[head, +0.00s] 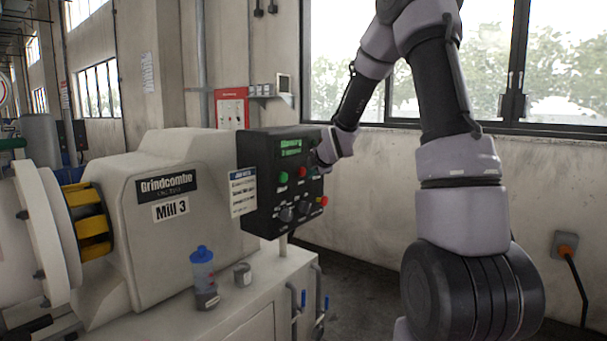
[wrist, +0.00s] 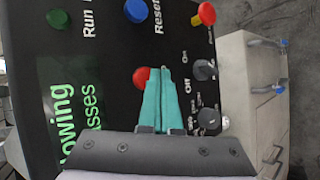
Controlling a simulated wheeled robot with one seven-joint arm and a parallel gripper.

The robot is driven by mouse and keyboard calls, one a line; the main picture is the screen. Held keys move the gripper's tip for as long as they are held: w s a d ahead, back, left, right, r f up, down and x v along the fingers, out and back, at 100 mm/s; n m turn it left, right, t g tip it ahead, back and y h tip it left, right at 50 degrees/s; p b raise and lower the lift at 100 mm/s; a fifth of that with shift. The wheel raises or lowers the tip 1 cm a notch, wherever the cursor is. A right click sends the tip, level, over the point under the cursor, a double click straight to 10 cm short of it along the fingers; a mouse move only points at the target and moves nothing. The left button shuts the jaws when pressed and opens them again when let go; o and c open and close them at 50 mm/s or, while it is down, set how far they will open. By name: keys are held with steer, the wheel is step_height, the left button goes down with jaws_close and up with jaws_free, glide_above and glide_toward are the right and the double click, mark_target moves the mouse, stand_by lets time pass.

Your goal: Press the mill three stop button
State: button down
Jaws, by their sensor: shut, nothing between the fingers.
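The mill three control panel (head: 262,205) is a black box with a green-lit display, beside the machine marked "Mill 3". A round red button (head: 302,172) sits in its button row, right of a green button (head: 283,177). In the wrist view the red button (wrist: 140,76) shows partly behind my teal fingertips; its label is hidden. My gripper (wrist: 158,70) is shut and empty, its tips over or just beside that button. I cannot tell whether they touch it. In the head view my gripper (head: 322,158) is at the panel's right side, hiding part of it.
A blue Reset button (wrist: 136,11), a green Run lamp (wrist: 58,18), a red-and-yellow button (wrist: 206,13) and dark knobs (wrist: 205,70) surround the fingers. A blue-capped bottle (head: 203,272) and small tin (head: 243,274) stand on the ledge below.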

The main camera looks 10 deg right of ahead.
steer(key=s+d, duration=0.1)
steer(key=s, duration=0.1)
steer(key=s+d, duration=0.2)
steer(key=shift+d, duration=0.1)
stand_by(0.4)
stand_by(0.5)
steer(key=s+r+m+g+h, duration=0.1)
steer(key=s+r+m, duration=0.4)
steer(key=s+m, duration=0.15)
steer(key=s+r+m+g, duration=0.1)
steer(key=s+r+m, duration=0.4)
steer(key=s, duration=0.3)
steer(key=s+a+r+m+g+y, duration=0.1)
steer(key=s+a+m, duration=0.1)
steer(key=s+m, duration=0.4)
steer(key=s+a+r+m+g+y, duration=0.1)
steer(key=s+m, duration=0.6)
steer(key=s, duration=0.8)
steer(key=shift+s+a+r+g, duration=0.15)
steer(key=shift+a+r+g, duration=0.25)
steer(key=shift+a, duration=0.75)
